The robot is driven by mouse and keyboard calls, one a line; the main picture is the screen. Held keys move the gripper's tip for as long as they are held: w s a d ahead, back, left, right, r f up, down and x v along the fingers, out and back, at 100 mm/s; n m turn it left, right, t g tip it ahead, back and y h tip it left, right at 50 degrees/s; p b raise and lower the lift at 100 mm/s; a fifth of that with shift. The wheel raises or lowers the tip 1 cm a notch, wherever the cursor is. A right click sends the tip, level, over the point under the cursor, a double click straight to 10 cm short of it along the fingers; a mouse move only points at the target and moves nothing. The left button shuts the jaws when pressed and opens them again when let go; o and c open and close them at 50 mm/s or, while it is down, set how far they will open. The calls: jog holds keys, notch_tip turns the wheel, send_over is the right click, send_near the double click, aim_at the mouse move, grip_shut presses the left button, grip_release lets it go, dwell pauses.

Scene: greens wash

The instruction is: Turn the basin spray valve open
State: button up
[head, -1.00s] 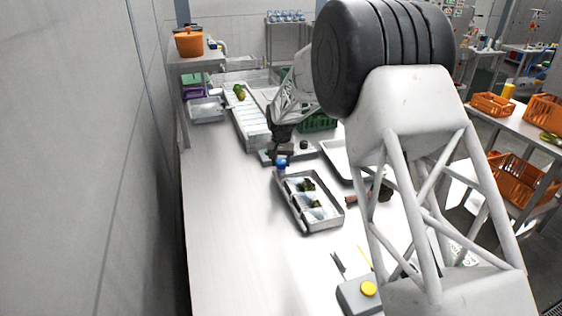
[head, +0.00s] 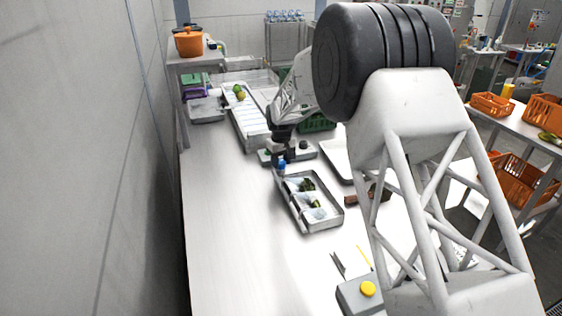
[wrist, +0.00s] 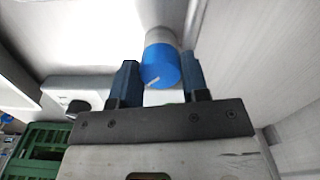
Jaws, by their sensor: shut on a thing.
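In the wrist view, a round blue knob (wrist: 160,68) with a short white mark on its face sits on a grey cylindrical body; I take it for the spray valve. My gripper (wrist: 158,76) has one dark blue finger on each side of the knob, shut on it. In the head view my gripper (head: 282,157) is low over the bench, just behind the shallow metal tray. A small blue patch shows there; I cannot tell whether it is the knob or a fingertip.
The metal tray (head: 336,226) holds leafy greens in front of the gripper. A long basin or draining rack (head: 250,125) lies behind. A green crate (wrist: 40,150) shows at lower left in the wrist view. The bench's left front (head: 225,240) is clear.

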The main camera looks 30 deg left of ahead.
aim_at(281, 162)
jog(key=o, duration=0.9)
jog(key=shift+r, duration=0.1)
jog(key=shift+r, duration=3.8)
